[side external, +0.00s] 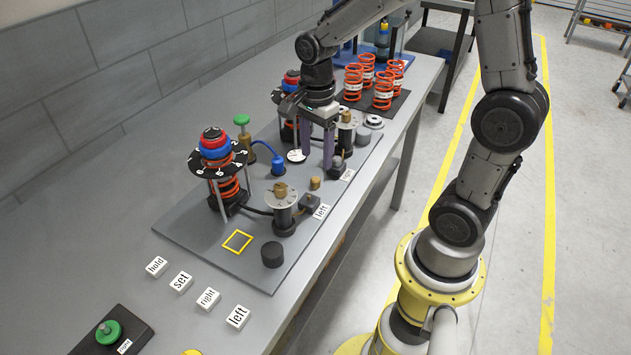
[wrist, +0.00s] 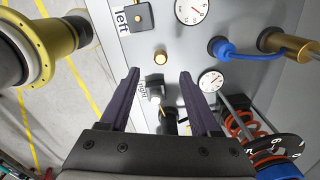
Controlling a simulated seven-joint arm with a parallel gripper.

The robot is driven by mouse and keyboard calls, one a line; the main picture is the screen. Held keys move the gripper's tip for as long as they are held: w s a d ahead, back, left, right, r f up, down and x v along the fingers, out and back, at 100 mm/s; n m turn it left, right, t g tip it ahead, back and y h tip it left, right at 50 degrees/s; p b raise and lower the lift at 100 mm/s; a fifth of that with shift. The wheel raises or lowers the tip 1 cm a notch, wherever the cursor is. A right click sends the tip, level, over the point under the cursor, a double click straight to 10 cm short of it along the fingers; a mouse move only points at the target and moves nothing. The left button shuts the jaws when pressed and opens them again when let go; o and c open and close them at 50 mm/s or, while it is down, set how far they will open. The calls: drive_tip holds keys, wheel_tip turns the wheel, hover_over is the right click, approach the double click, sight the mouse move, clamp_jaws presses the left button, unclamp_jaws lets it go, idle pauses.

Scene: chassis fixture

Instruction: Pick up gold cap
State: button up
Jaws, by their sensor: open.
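A small gold cap (side external: 315,183) stands on the grey fixture plate (side external: 240,262), between the left and right label tags. In the wrist view the gold cap (wrist: 161,57) shows just beyond the fingertips, roughly centred between them. My gripper (side external: 317,158) points down over the plate, behind the cap in the side view. Its two purple fingers (wrist: 159,75) are spread apart with nothing held between them.
A black post with a disc and brass top (side external: 281,192) stands left of the cap. A blue plug (side external: 278,165) with cable, a white dial (side external: 296,156) and a red spring stack (side external: 224,182) are close by. Orange springs (side external: 383,90) stand farther back.

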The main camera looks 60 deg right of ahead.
sight(316, 179)
drive_tip(key=shift+a+f, duration=0.1)
drive_tip(key=shift+f, duration=3.05)
clamp_jaws()
